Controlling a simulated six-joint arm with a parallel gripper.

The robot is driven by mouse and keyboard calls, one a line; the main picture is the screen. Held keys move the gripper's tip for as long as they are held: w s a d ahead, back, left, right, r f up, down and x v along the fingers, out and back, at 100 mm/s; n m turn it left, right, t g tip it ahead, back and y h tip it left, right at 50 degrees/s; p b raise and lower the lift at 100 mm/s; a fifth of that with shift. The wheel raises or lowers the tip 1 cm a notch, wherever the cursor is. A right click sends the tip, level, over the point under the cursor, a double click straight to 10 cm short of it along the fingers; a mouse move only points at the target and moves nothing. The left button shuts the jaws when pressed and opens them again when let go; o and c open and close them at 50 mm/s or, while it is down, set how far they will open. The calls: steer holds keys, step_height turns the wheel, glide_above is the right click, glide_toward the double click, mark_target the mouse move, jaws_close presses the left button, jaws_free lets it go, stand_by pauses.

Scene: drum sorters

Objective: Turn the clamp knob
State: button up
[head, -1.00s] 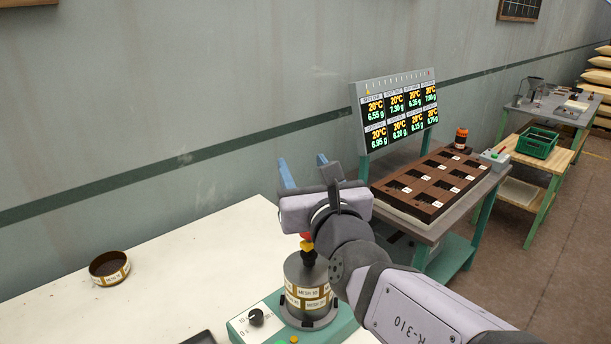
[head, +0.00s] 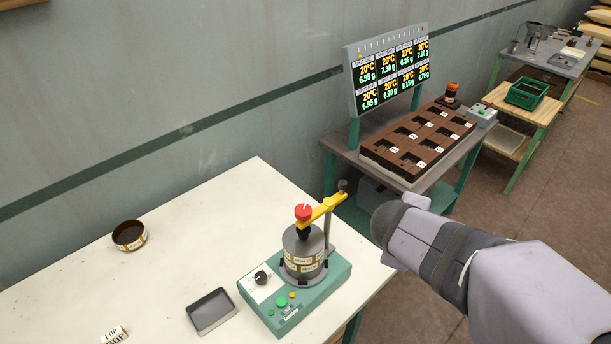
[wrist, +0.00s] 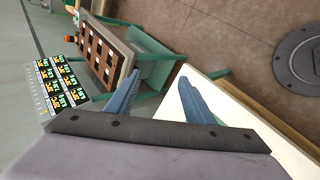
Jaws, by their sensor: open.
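The clamp knob (head: 303,212) is red and sits on top of a yellow clamp arm (head: 328,205), above the grey drum-shaped sieve stack (head: 303,250) on the green sorter base (head: 300,297). In the wrist view my gripper (wrist: 158,88) shows two blue fingers spread apart with nothing between them. It points past the white table's edge toward the floor and the shelf stand. In the head view my arm is right of the sorter, apart from the knob, and the fingers are not visible there. The knob is not visible in the wrist view.
The white table (head: 190,240) holds a round sieve ring (head: 130,235), a dark tray (head: 212,311) and a small labelled block (head: 114,335). A post (head: 335,215) stands behind the drum. A stand with a brown compartment tray (head: 420,140) and display (head: 388,75) is at the back right.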

mark_target(302, 216)
steer(key=s+a+m+g+y+p, duration=0.2)
steer(key=s+a+m+g+p, duration=0.15)
steer(key=s+m, duration=0.35)
steer(key=s+a+m+g+y+p, duration=0.2)
steer(key=s+m+g+y+p, duration=0.1)
steer(key=s+m+p, duration=0.4)
steer(key=w+d+f+n+t+h+b, duration=0.25)
steer(key=w+f+n+h+b, duration=0.3)
steer(key=n+b, duration=0.8)
steer(key=w+a+r+n+t+h+b, duration=0.1)
steer(key=w+a+n+t+h+b, duration=0.15)
steer(key=w+n+t+b, duration=0.5)
steer(key=shift+w+a+r+n+t+y+b, duration=0.4)
steer(key=shift+a+r+n+t+y+b, duration=0.85)
steer(key=shift+a+n, duration=1.55)
steer(key=shift+w+a+r+n+t+y+b, duration=0.65)
steer(key=shift+a+n+t+b, duration=0.85)
steer(key=shift+a+n, duration=1.25)
steer(key=shift+w+a+r+n+t+y+b, duration=0.2)
steer(key=shift+a+r+n+t+y+b, duration=0.95)
steer(key=shift+a+n+b, duration=1.45)
